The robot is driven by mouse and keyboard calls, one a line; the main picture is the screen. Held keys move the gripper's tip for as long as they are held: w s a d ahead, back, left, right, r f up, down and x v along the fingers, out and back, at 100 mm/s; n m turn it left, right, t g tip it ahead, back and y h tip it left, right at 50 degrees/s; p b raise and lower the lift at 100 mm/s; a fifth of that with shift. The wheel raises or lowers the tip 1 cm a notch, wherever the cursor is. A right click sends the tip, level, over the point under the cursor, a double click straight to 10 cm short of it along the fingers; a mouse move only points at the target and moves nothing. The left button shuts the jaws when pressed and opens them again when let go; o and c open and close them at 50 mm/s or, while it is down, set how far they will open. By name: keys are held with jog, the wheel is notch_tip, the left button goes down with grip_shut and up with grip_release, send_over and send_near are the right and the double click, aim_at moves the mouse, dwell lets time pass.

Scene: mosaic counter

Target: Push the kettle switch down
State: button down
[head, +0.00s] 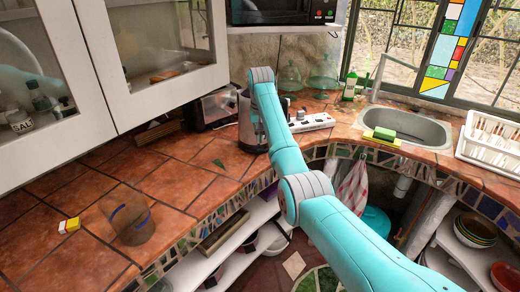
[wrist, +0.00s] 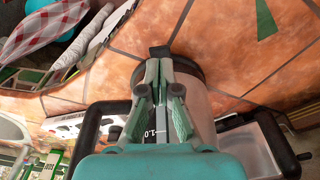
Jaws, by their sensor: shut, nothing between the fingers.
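The kettle (head: 247,136) stands on the tiled counter at the inner corner, partly hidden behind my arm in the head view. In the wrist view its pale grey body (wrist: 201,112) has a 1.0 level mark, and a dark base ring shows at its foot. A small black tab, which looks like the switch (wrist: 160,51), sticks out from that ring. My gripper (wrist: 158,66) is shut and empty, with its fingertips just short of the tab in the picture. Whether they touch it I cannot tell. The head view does not show the fingers clearly.
A toaster (head: 215,106) stands close to the kettle on the left. A white power strip (head: 312,122) lies to its right. A sink (head: 410,127) and a white dish rack (head: 490,142) are farther right.

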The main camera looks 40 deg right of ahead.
aim_at(260, 150)
jog(key=shift+w+d+f, duration=0.1)
jog(key=shift+w+f, duration=0.05)
jog(key=shift+f, duration=1.2)
jog(key=shift+f, duration=0.15)
jog(key=shift+f, duration=0.7)
jog(key=shift+s+a+r, duration=0.3)
jog(key=shift+s+a, duration=0.15)
jog(key=shift+s, duration=0.2)
jog(key=shift+s+a+r, duration=0.25)
jog(key=shift+s+a, duration=0.15)
jog(key=shift+s, duration=0.25)
